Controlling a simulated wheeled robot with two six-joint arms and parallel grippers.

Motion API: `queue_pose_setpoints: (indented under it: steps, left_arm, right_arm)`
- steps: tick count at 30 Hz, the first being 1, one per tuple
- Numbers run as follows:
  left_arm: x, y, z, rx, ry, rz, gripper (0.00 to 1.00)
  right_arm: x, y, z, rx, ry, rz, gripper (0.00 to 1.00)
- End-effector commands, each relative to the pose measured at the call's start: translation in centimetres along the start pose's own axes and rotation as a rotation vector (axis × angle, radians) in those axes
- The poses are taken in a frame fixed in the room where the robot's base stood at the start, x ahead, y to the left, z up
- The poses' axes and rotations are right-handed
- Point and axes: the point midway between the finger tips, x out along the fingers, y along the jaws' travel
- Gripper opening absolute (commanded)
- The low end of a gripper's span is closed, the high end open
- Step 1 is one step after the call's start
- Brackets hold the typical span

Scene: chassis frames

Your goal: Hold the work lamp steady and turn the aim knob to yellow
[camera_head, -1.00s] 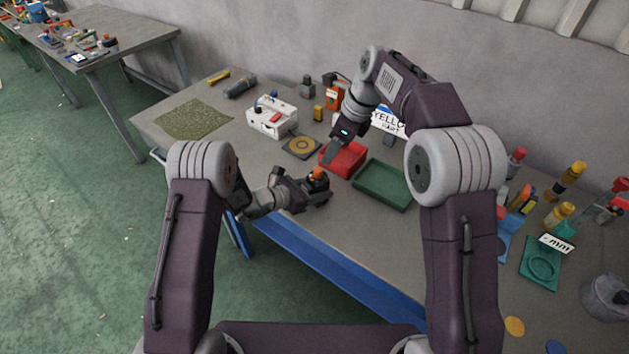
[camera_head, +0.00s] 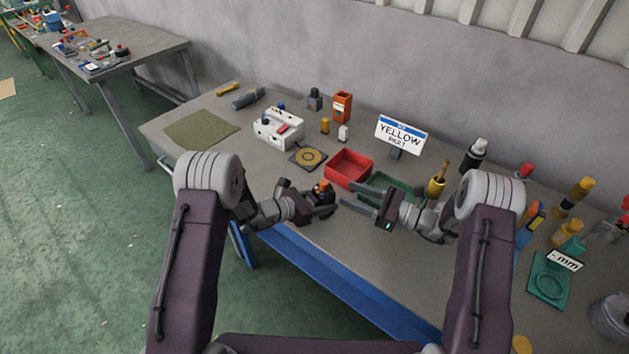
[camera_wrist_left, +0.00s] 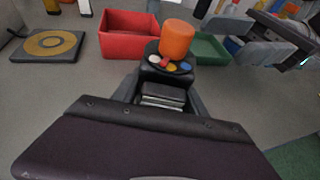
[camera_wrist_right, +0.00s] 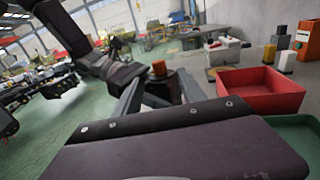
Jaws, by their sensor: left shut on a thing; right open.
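The work lamp (camera_head: 321,198) is a small black body with an orange aim knob (camera_head: 323,185) on top. In the left wrist view, red, yellow, blue and white marks show on the black disc (camera_wrist_left: 182,66) around the orange knob (camera_wrist_left: 177,40). My left gripper (camera_head: 308,202) is shut on the lamp's black body and holds it upright near the bench's front edge. My right gripper (camera_head: 349,194) is open and empty, just right of the lamp, its fingers pointing at it. In the right wrist view the knob (camera_wrist_right: 159,68) appears beyond and between the open fingers. The knob's pointer setting is unclear.
A red bin (camera_head: 348,165) and a green tray (camera_head: 388,185) lie behind the grippers. A sign (camera_head: 401,134) reads "YELLOW PART". A white box (camera_head: 278,128) and a yellow-ringed pad (camera_head: 308,157) stand farther left. Bottles crowd the bench's right side.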

Motion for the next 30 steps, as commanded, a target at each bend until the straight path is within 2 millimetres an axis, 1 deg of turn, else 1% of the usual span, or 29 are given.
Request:
queue_pose_setpoints:
  steps: [2,4,12,16,18,21,28,29,30]
  left_arm:
    - [0.0,0.0,0.1,0.000,-0.001,0.000,0.00]
    - [0.0,0.0,0.1,0.001,-0.001,0.000,0.00]
    - [0.0,0.0,0.1,0.001,-0.001,0.001,0.00]
    - [0.0,0.0,0.1,0.001,-0.001,0.001,0.00]
    - [0.0,0.0,0.1,0.001,-0.001,0.001,0.00]
    - [0.0,0.0,0.1,0.001,-0.001,0.001,0.00]
    - [0.0,0.0,0.1,0.001,-0.002,0.000,0.00]
    - [0.0,0.0,0.1,0.001,-0.001,0.000,0.00]
    - [0.0,0.0,0.1,0.001,-0.001,0.000,0.00]
  right_arm:
    - [0.8,0.1,0.0,-0.001,0.001,0.005,0.48]
    - [2.1,0.2,0.0,-0.001,0.000,0.007,0.48]
    - [8.6,0.2,0.0,-0.003,0.001,0.009,0.48]
    - [10.8,0.2,0.0,-0.003,0.001,0.008,0.48]
    - [11.4,0.1,0.0,-0.002,0.001,0.006,0.48]
    - [12.0,0.2,0.0,-0.001,0.001,0.005,0.48]
    - [12.1,0.1,0.0,-0.001,0.001,0.005,0.48]
    - [12.0,0.1,0.0,-0.001,0.001,0.005,0.43]
    - [12.0,0.1,0.0,-0.001,0.001,0.005,0.32]
